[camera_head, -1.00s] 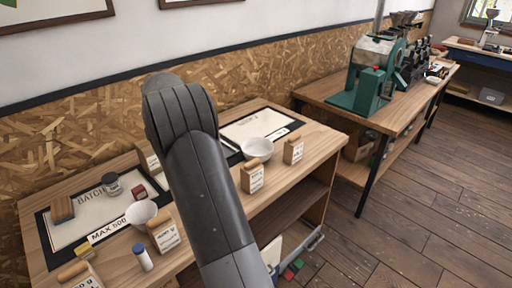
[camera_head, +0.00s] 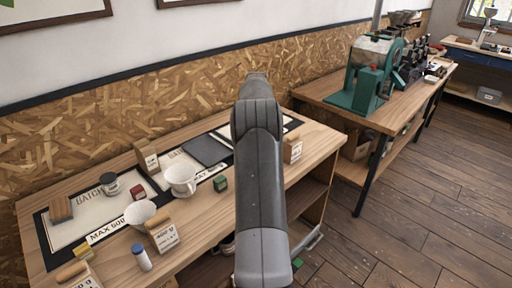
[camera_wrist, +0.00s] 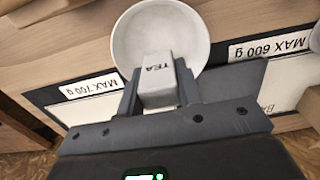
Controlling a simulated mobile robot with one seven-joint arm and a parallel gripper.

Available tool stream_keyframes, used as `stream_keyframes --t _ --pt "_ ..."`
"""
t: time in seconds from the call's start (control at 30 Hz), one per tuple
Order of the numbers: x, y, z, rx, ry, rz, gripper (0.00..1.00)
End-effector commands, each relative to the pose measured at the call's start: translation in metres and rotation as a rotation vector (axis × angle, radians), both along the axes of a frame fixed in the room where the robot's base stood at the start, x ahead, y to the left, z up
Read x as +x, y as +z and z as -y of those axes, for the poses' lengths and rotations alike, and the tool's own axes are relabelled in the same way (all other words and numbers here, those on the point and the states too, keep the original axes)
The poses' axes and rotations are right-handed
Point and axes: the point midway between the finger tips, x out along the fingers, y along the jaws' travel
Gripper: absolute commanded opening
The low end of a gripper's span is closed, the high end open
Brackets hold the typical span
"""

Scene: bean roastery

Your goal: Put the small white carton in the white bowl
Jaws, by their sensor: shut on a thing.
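The small white carton (camera_wrist: 157,80), marked TEA, is between the two fingers of my gripper (camera_wrist: 158,88) in the wrist view. The gripper is shut on it. The white bowl (camera_wrist: 138,35) is just beyond the carton, which overlaps the bowl's near rim in the picture. The carton's height above the bowl is hard to judge.
A tan-topped labelled block (camera_head: 292,148) stands to the right.

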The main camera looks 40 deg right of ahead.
Motion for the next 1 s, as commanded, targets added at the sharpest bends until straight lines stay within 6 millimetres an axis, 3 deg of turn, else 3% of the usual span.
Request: stream_keyframes --t 0.1,0.53,0.9,0.93,1.0 --pt "0.000 -0.021 -0.001 0.001 0.000 -0.001 0.11" --pt "0.000 -0.067 -0.001 0.000 0.001 -0.001 0.11" --pt "0.001 -0.072 -0.001 0.000 0.000 0.000 0.11" --pt "0.001 -0.072 -0.001 0.000 0.000 0.000 0.34" --pt "0.001 -0.072 -0.001 0.000 0.000 0.000 0.40"
